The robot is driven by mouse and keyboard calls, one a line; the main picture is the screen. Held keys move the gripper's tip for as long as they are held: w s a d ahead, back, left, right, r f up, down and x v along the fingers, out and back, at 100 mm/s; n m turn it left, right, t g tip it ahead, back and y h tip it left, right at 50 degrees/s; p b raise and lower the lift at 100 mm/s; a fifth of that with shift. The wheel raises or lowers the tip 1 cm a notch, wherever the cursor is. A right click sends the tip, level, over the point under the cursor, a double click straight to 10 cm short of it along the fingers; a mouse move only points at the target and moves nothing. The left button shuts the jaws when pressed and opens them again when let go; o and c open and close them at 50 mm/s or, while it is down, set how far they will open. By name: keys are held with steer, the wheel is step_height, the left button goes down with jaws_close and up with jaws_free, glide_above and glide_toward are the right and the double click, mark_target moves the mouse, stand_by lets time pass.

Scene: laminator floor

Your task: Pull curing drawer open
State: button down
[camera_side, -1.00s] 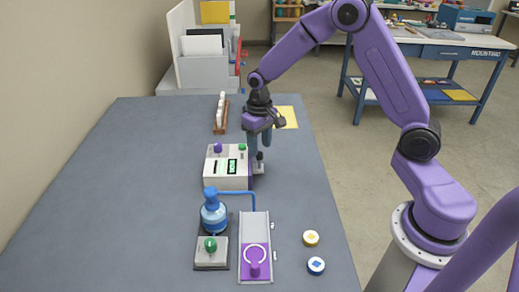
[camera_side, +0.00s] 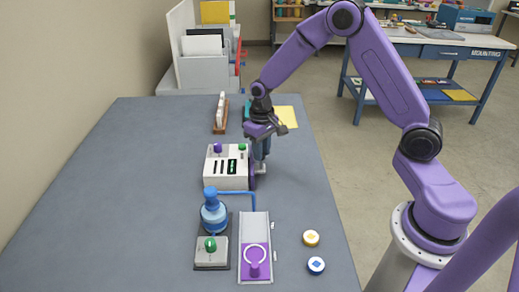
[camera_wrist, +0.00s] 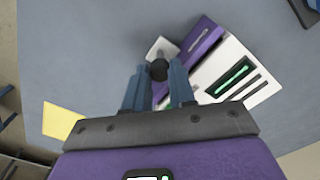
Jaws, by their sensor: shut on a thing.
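The curing unit is a white box (camera_side: 226,181) with a purple and a green knob on top, a lit green display and a purple side panel, seen in the wrist view (camera_wrist: 205,42). On its right side, a small pale drawer part (camera_wrist: 161,46) with a dark round knob (camera_wrist: 158,70) shows beside the purple panel. My gripper (camera_side: 262,166) points down at the box's right side. In the wrist view, its blue fingers (camera_wrist: 159,78) are shut on the dark knob. The fingers hide most of the drawer in the side view.
Yellow (camera_side: 311,238) and blue (camera_side: 316,265) discs lie to the right. Table space right of the drawer is clear.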

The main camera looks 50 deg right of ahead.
steer(key=s+d, duration=0.6)
steer(key=c, duration=0.9)
jaws_free()
steer(key=shift+c, duration=0.2)
step_height(320, 180, up, 18)
steer(key=shift+f, duration=0.25)
steer(key=shift+a, duration=0.1)
